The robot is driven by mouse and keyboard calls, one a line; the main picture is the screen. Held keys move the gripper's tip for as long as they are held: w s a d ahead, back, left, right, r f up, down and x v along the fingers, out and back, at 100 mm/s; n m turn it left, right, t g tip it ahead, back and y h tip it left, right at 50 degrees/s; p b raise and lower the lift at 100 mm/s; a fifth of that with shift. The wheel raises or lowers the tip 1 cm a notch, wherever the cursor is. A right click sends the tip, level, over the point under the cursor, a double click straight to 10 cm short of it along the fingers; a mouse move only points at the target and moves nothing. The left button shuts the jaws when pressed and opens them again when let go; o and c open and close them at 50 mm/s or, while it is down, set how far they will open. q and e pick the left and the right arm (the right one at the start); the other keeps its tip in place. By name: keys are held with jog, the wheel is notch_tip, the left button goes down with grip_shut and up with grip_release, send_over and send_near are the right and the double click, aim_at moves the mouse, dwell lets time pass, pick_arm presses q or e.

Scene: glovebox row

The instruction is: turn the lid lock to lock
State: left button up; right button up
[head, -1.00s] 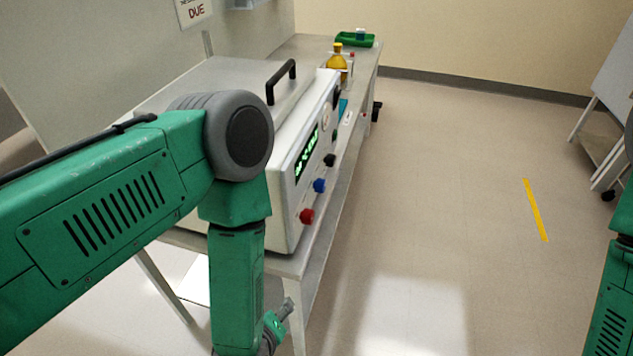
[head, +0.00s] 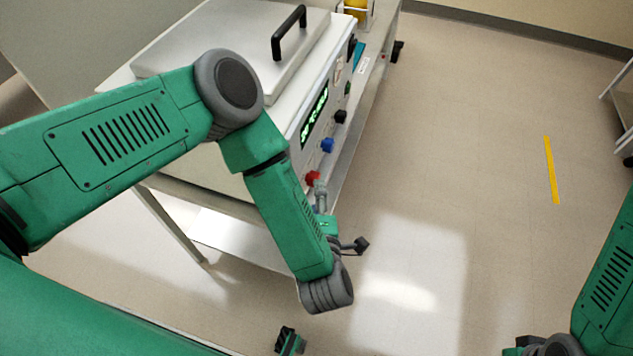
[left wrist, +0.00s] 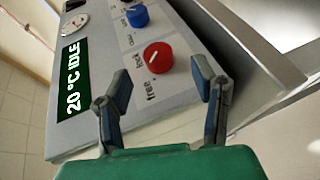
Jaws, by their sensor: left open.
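The lid lock is the red knob (left wrist: 158,57) with a "free" label beside it, on the front panel of a white box-shaped unit (left wrist: 185,115). In the head view the red knob (head: 312,178) sits at the near end of the panel. A pale line shows on the knob's face. My left gripper (left wrist: 162,80) is open, its two fingers apart on either side of the red knob in the left wrist view, with no clear contact. In the head view my left gripper (head: 321,196) is just below the knob.
A blue knob (left wrist: 137,15) sits beside the red one. The display (left wrist: 73,80) reads "20 °C IDLE". The unit has a black lid handle (head: 289,33) and stands on a bench. Open floor lies to the right, with a yellow strip (head: 551,170).

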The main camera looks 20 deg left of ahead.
aim_at(313, 179)
pick_arm(q)
jog(key=shift+x, duration=3.2)
jog(key=shift+r, duration=0.15)
grip_shut()
